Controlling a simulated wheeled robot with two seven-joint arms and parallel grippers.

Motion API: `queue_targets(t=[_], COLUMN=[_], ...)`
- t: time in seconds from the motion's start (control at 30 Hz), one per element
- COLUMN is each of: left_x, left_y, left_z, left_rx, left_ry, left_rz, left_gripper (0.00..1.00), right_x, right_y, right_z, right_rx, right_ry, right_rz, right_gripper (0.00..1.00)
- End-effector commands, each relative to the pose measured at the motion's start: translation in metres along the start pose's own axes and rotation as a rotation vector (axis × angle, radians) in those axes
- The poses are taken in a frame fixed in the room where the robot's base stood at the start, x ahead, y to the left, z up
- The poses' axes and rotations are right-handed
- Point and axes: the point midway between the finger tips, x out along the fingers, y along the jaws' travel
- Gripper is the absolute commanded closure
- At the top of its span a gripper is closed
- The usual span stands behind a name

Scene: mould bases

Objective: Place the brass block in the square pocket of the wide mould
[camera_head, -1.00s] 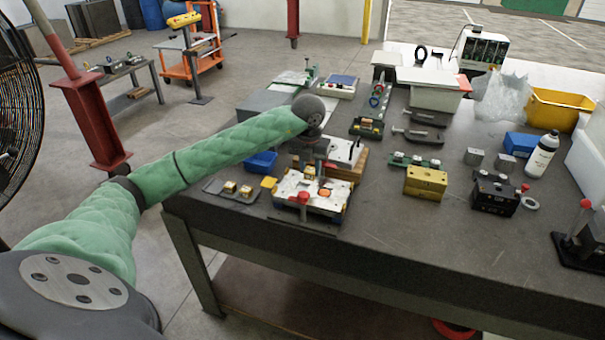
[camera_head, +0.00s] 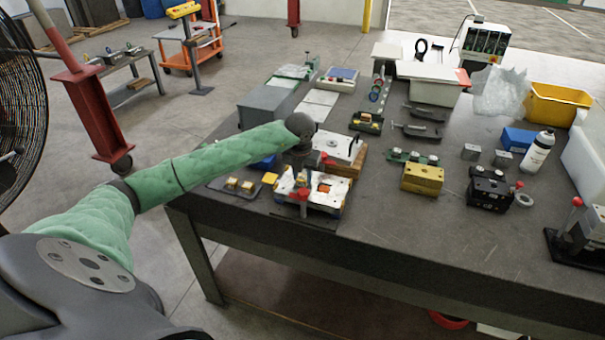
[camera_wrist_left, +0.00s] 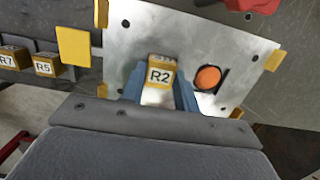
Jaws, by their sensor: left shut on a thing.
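The wide mould (camera_head: 340,203) is a pale metal plate with yellow corner pieces, near the table's front left. It fills much of the left wrist view (camera_wrist_left: 125,30). My left gripper (camera_wrist_left: 160,88) is shut on the brass block (camera_wrist_left: 160,75), which carries a white label reading R2. The block is over the plate, left of a round orange piece (camera_wrist_left: 207,77) set in a dark-edged opening. In the head view the left gripper (camera_head: 302,172) is over the mould's left part, and the block is not clear. The square pocket is not distinguishable; whether the block touches the plate cannot be told.
Brass blocks labelled R5 (camera_wrist_left: 47,65) and R7 (camera_wrist_left: 14,57) sit on a dark tray left of the mould. Another white-topped mould (camera_head: 340,146) is behind.

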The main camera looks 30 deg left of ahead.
Motion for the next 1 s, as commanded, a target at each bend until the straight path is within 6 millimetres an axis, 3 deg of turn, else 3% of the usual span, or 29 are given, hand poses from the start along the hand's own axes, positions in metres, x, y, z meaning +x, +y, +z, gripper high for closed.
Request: queue_targets(t=[0.37,0.4,0.5,0.93,1.0], left_x=[0.002,0.002,0.002,-0.002,-0.004], left_y=[0.0,0.0,0.0,0.0,0.0], left_z=[0.0,0.0,0.0,0.0,0.0], left_rx=[0.0,0.0,0.0,0.0,0.0], left_ry=[-0.001,0.0,0.0,0.0,-0.002], left_rz=[0.0,0.0,0.0,0.0,0.0], left_gripper=[1.0,0.68,0.48,0.48,0.48], right_x=[0.001,0.0,0.0,-0.004,0.005], right_y=[0.001,0.001,0.001,0.002,0.002], right_z=[-0.007,-0.009,-0.009,-0.006,0.001], right_rx=[0.001,0.001,0.001,0.0,0.0], right_ry=[0.007,0.009,0.008,0.007,-0.004], right_rz=[0.001,0.001,0.001,0.001,0.001], right_gripper=[0.64,0.64,0.64,0.64,0.64])
